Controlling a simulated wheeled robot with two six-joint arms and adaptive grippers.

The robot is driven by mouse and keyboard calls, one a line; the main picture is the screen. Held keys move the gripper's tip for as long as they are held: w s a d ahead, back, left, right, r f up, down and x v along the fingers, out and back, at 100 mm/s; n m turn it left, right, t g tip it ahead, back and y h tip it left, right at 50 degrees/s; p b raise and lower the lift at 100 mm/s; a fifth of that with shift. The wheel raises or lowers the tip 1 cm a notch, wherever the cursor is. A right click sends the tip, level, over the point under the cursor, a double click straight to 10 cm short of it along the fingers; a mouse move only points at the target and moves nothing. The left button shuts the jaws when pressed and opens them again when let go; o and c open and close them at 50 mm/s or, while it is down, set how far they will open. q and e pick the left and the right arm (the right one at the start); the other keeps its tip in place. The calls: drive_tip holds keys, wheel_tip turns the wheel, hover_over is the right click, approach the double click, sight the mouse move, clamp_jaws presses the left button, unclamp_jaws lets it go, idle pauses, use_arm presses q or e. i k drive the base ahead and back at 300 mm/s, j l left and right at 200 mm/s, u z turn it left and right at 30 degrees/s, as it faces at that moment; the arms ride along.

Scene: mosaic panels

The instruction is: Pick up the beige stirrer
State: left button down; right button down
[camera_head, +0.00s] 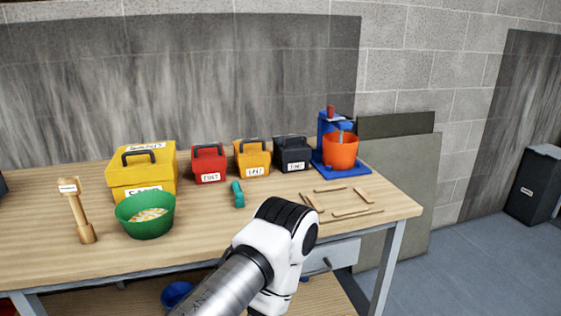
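Several thin beige wooden sticks (362,194) lie flat and loose on the right part of the wooden workbench (215,232), in front of the orange bucket; they look like stirrers. One short stick (330,189) lies at the back of the group. Two others lie close together or crossing at its left. A long stick (358,212) lies nearest the front edge. No stick is seen held. One of my arms, white, black and silver, rises from the bottom middle and ends in front of the bench's front edge. Neither gripper shows.
A blue stand with an orange bucket (340,151) stands behind the sticks. Yellow, red, orange and black boxes (291,155) line the back. A green bowl (145,222), wooden mallet (80,216) and teal tool (238,195) stand left. A drawer (340,255) hangs under the bench.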

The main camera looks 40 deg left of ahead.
sight(71, 187)
drive_tip(key=u, duration=2.3)
